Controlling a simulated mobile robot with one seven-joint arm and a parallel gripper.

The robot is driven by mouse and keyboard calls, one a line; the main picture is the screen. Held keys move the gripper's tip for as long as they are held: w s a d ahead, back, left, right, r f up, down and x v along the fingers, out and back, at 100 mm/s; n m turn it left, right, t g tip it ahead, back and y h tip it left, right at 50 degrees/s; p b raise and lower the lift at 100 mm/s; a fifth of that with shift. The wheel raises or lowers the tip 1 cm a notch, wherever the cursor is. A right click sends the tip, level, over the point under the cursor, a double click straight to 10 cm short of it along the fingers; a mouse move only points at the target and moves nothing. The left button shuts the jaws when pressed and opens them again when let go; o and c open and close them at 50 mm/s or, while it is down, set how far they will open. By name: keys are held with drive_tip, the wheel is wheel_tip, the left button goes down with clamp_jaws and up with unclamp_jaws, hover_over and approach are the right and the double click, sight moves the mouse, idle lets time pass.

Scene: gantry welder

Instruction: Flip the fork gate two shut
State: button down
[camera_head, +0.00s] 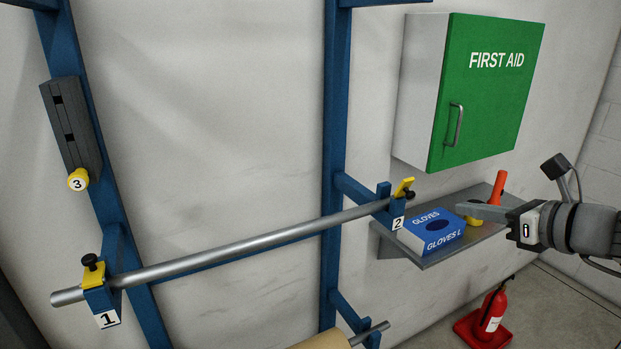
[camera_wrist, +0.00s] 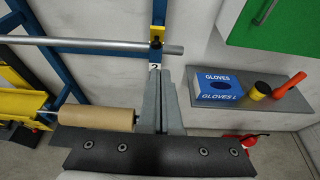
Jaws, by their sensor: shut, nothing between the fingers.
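Fork gate two (camera_head: 404,187) is a small yellow flap with a black knob, on the blue fork labelled 2 (camera_head: 397,223) at the right end of a grey bar (camera_head: 240,247). In the head view the flap is tilted up, apart from the bar. My gripper (camera_head: 462,209) is shut and empty, to the right of the gate and in front of the shelf. Its fingers (camera_wrist: 164,75) point toward the fork in the wrist view.
A grey shelf (camera_head: 455,248) holds a blue glove box (camera_head: 431,231), a yellow item and an orange item (camera_head: 498,187). A green first aid cabinet (camera_head: 487,95) hangs above. Yellow gate one (camera_head: 94,275) lies over the bar's left end. A brown roll (camera_wrist: 97,118) is below.

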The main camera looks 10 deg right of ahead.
approach(408, 186)
wheel_tip(408, 186, down, 4)
drive_tip(key=w, duration=0.2)
drive_tip(key=w+r, duration=0.1)
drive_tip(key=w+a+r, duration=0.1)
drive_tip(key=w, duration=0.1)
drive_tip(key=shift+a+p, duration=0.15)
drive_tip(key=shift+p, duration=0.2)
drive_tip(key=shift+a+f, duration=0.1)
drive_tip(key=shift+p, duration=0.35)
